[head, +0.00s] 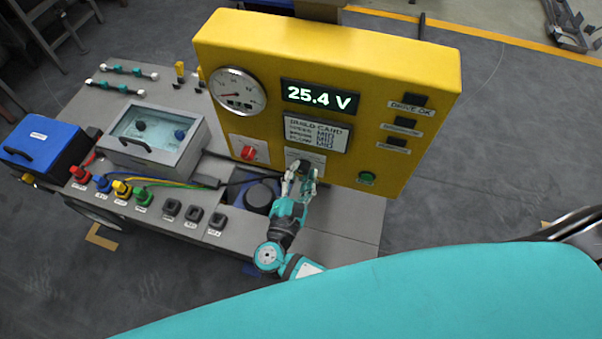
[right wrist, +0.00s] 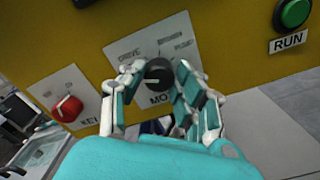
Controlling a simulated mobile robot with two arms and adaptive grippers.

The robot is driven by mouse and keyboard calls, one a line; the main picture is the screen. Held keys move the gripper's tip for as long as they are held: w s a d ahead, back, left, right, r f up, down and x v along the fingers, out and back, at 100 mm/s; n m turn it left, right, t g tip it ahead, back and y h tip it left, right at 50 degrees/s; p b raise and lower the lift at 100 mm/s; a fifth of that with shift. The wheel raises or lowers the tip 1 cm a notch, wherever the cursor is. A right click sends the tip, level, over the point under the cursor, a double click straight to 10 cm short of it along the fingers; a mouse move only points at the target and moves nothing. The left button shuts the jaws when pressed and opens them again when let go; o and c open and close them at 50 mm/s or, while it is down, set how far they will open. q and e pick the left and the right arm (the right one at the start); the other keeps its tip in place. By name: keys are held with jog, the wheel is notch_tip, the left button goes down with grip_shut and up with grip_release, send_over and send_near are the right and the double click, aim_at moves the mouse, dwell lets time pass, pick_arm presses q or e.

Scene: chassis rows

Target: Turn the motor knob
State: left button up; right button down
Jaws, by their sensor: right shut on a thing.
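The motor knob (right wrist: 158,73) is a dark round knob on a light label plate low on the yellow panel (head: 395,66). In the right wrist view its plate shows lettering above and below it, partly hidden by my fingers. My right gripper (right wrist: 152,88) is shut on the knob, with one finger on each side of it. In the head view my right gripper (head: 303,172) reaches up to the panel's lower edge and covers much of the knob. I cannot tell the knob's pointer direction. My left gripper is not in view.
A red key knob (right wrist: 67,108) is left of the motor knob, and a green RUN button (right wrist: 293,13) is to its right. The display (head: 320,96) reads 25.4 V.

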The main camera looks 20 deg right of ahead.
jog(key=shift+f+m+b, duration=0.3)
jog(key=shift+m+b, duration=0.6)
jog(key=shift+b, duration=0.25)
jog(key=m+b, duration=0.4)
jog(key=shift+s+f+b, duration=0.1)
jog(key=shift+b, duration=0.2)
jog(key=shift+r+m+b, duration=0.2)
jog(key=shift+m+b, duration=1.3)
jog(key=c, duration=0.9)
grip_release()
jog(key=shift+r, duration=0.1)
jog(key=shift+c, duration=0.2)
jog(key=v, duration=1.2)
